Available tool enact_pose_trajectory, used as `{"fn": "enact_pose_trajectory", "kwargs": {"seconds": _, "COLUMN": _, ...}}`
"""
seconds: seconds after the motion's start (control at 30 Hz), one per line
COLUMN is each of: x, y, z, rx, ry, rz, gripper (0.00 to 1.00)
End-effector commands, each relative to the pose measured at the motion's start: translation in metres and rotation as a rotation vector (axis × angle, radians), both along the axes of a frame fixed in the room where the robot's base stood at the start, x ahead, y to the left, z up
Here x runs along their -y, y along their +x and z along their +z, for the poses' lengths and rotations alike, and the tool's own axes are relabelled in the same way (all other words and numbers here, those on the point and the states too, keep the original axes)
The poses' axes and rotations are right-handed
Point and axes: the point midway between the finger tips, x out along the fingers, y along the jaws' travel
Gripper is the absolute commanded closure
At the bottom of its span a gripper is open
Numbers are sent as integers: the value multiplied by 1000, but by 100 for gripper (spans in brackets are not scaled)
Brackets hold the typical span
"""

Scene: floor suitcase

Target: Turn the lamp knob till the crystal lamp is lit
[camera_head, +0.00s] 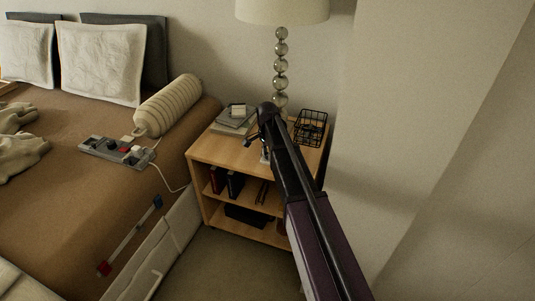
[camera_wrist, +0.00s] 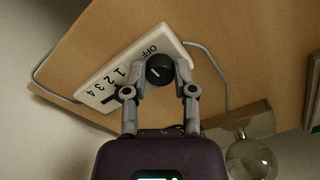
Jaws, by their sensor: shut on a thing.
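The crystal lamp (camera_head: 280,64) stands at the back of the nightstand, a stem of stacked glass balls under a cream shade (camera_head: 282,9). I see no clear glow on its shade or the wall. In the wrist view, the black lamp knob (camera_wrist: 160,69) sits on a white control box (camera_wrist: 105,82) marked OFF, 1, 2, 3 and 4. A pale mark shows on the knob; which label it points to is hard to tell. My gripper (camera_wrist: 161,76) is shut on the knob, one finger on each side. In the head view my arm hides most of the box.
Grey cable (camera_wrist: 222,70) runs around the box. A glass ball (camera_wrist: 250,158) is close by my gripper's right. The bed (camera_head: 60,200) is left, the wall right.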

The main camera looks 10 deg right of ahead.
Motion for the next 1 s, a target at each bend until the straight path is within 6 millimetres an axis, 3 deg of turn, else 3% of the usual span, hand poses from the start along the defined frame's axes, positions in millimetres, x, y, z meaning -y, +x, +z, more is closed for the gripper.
{"fn": "enact_pose_trajectory", "kwargs": {"seconds": 0.47, "x": 0, "y": 0, "z": 0, "rx": 0, "ry": 1, "rz": 87, "gripper": 100}}
{"fn": "enact_pose_trajectory", "kwargs": {"seconds": 1.0, "x": 0, "y": -1, "z": 0, "rx": -1, "ry": 1, "rz": 517, "gripper": 100}}
